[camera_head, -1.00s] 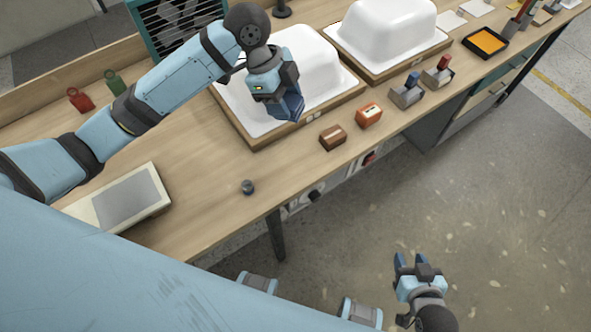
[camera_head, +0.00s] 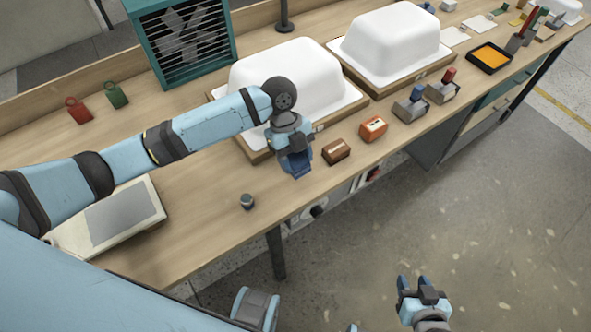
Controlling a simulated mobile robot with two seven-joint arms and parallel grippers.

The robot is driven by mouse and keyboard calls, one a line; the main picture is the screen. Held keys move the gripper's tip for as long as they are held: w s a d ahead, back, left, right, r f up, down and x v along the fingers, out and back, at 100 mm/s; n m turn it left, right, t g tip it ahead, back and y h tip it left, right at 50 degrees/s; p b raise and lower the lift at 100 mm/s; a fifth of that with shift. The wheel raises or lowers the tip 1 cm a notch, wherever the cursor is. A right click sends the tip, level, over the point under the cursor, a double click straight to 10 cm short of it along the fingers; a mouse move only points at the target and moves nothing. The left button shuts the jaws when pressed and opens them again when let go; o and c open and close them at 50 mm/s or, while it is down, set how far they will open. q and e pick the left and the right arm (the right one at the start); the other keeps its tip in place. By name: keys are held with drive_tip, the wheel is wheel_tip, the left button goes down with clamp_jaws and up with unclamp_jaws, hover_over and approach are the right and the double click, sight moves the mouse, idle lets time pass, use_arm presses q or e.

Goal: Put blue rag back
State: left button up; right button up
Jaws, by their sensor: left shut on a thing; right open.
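My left gripper (camera_head: 297,167) is near the bench's front edge, just left of the brown block and in front of the nearer white tub shell. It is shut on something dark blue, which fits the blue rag. The fingers are dark blue too, so I cannot make out the rag's outline. No other blue rag stands out on the bench. My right gripper (camera_head: 414,285) is open and empty at the lower right, over the floor in the picture.
Two white tub shells (camera_head: 292,72) (camera_head: 394,40) stand on wooden boards. A brown block (camera_head: 336,151), an orange block (camera_head: 373,129) and two grey holders (camera_head: 410,104) (camera_head: 442,87) line the front edge. A small dark knob (camera_head: 247,201) and a scale (camera_head: 122,214) are left.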

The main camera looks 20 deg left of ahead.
use_arm(q)
drive_tip(key=shift+f, duration=2.8)
drive_tip(key=shift+f, duration=0.1)
drive_tip(key=o, duration=0.9)
drive_tip(key=v, duration=1.2)
